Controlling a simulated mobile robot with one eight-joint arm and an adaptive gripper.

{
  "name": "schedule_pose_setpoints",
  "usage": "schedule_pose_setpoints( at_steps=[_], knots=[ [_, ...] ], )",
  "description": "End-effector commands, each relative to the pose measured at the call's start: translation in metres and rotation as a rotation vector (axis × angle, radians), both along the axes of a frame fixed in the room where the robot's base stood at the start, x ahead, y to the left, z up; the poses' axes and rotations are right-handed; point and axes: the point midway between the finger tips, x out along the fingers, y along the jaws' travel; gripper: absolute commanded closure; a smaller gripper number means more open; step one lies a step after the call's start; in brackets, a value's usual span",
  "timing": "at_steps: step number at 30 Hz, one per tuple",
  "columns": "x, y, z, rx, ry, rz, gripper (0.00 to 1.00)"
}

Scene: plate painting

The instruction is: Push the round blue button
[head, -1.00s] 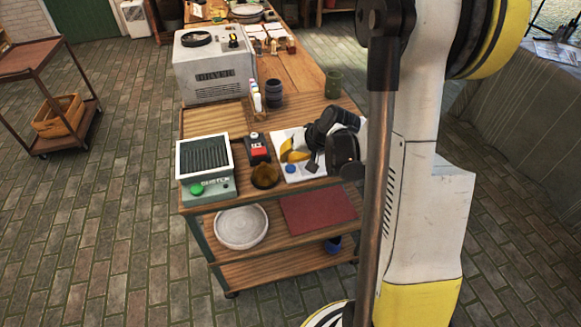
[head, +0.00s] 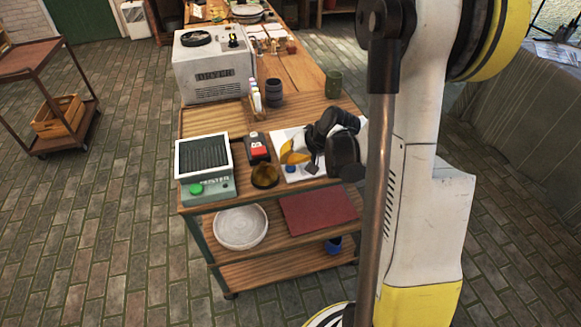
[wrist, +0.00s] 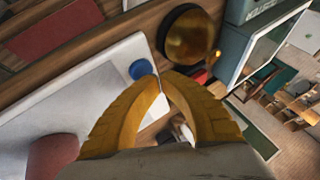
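The round blue button (head: 290,169) sits on a white panel (head: 305,175) at the front of the wooden cart. It also shows in the wrist view (wrist: 141,68), just to the left of my fingertips. My gripper (head: 287,158) has yellow fingers and is over the panel, close behind the button. In the wrist view, the finger tips of my gripper (wrist: 161,75) meet with nothing seen between them. I cannot tell whether they touch the button.
An amber bowl (head: 265,176) stands left of the panel. Further left is a green-grey device (head: 220,188) with a green button (head: 196,189). A black box with a red switch (head: 258,150) stands behind the bowl. A dark cup (head: 274,92) and small bottles (head: 255,96) stand further back.

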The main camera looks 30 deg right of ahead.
Motion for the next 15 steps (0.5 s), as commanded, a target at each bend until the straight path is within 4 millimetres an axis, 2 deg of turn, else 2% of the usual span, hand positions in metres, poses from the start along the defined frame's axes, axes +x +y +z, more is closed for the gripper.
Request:
schedule_pose_setpoints(
  at_steps=[15],
  knots=[
    [0.0000,0.0000,-0.0056,0.000,0.000,0.000,1.00]
  ],
)
